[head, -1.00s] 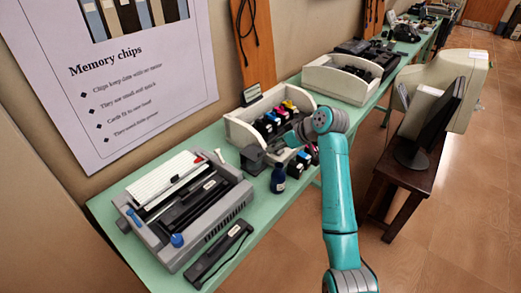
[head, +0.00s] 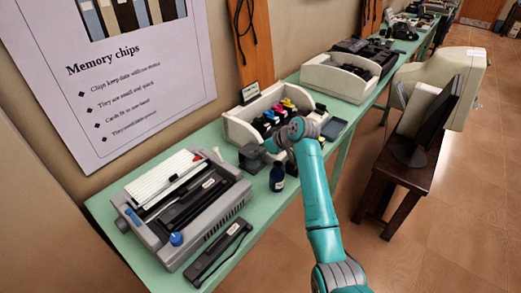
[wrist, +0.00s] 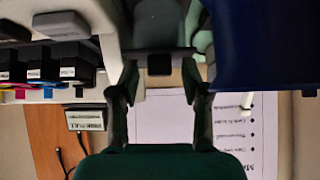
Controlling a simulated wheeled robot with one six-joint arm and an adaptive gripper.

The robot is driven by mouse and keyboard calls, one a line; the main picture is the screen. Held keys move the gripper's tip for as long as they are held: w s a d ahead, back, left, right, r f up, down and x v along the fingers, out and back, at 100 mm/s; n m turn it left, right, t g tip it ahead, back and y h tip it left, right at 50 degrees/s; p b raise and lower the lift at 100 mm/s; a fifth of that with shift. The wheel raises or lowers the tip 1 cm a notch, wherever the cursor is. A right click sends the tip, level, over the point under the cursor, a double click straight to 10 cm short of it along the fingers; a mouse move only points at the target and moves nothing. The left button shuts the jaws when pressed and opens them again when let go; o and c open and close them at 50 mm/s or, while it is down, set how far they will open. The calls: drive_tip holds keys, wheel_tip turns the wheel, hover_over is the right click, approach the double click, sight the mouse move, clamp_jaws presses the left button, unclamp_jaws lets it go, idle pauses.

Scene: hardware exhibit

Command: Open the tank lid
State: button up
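A small dark grey box (head: 251,158), which may be the tank, stands on the green table left of a dark blue bottle (head: 277,178). My gripper (head: 270,147) is just behind and right of the box, largely hidden by my arm's wrist joint. In the wrist view my gripper (wrist: 160,88) has its fingers well apart, with a dark grey edge and a small black tab (wrist: 159,64) seen between or beyond the tips. I cannot tell whether they touch. The blue bottle (wrist: 262,45) is close on the right. No lid shows clearly.
A white tray (head: 238,131) with black cartridges (head: 265,128) with coloured tops stands behind. Cartridges (wrist: 65,65) are close left in the wrist view. A grey binding machine (head: 190,205) stands left, with a black bar (head: 218,253) in front. A dark flat slab (head: 333,128) lies right.

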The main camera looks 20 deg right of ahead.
clamp_jaws()
